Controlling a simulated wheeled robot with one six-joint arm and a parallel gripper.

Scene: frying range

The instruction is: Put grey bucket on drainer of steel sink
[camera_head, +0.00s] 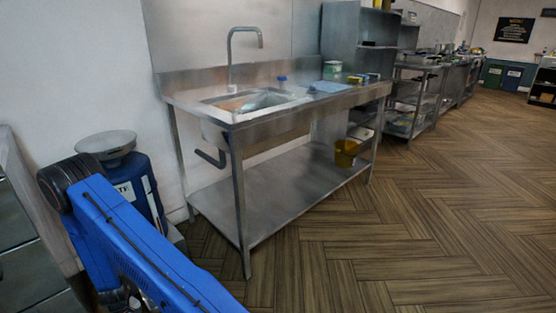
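The steel sink (240,118) stands against the wall left of centre, with a basin under a tall curved tap (231,58). Its flat drainer side (345,95) is to the right of the basin and carries a blue cloth (326,87), a small white and green tub (332,67) and several small items. Something pale lies in the basin; I cannot tell what. I see no bucket that is clearly grey. My blue arm crosses the lower left; my gripper is out of view.
A blue drum (137,188) topped by a grey dish (106,143) stands left of the sink. Steel racks (412,100) continue to the right. The wooden floor (420,215) in front and right is clear.

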